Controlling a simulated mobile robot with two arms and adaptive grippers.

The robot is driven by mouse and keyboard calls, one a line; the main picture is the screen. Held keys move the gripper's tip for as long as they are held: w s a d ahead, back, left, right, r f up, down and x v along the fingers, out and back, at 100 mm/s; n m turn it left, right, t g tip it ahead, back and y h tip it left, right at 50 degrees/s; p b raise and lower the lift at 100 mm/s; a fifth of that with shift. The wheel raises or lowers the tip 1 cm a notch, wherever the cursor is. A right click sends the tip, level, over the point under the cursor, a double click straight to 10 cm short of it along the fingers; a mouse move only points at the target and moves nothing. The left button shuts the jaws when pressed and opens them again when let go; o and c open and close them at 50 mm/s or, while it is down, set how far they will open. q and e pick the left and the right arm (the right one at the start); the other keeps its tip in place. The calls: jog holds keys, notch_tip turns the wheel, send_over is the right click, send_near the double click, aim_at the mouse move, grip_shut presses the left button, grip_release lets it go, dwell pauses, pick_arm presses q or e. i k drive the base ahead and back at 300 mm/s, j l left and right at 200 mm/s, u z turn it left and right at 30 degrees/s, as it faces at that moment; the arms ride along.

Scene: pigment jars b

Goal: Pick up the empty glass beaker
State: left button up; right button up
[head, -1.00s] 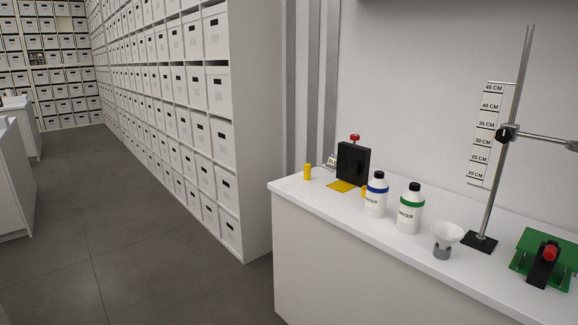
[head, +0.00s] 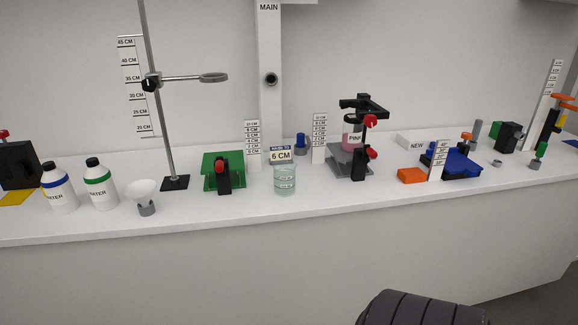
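A clear glass beaker (head: 285,181) with pale markings stands upright on the white bench, near its front edge, in the middle of the head view. It has a faint greenish tint, and I cannot tell whether it holds anything. A small sign reading 6 CM (head: 281,156) shows just above and behind it. Neither of my grippers is in view.
A green stand (head: 222,168) with a black and red clamp is left of the beaker; a press-like stand (head: 359,150) with a pink jar is right. Bench (head: 320,193) is clear right beside the beaker.

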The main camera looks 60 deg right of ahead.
aim_at(285, 179)
jog(key=z, duration=1.75)
jog(key=j+z, duration=0.25)
jog(key=i+j+z, duration=0.1)
jog(key=j+z, duration=0.15)
jog(key=j, duration=0.25)
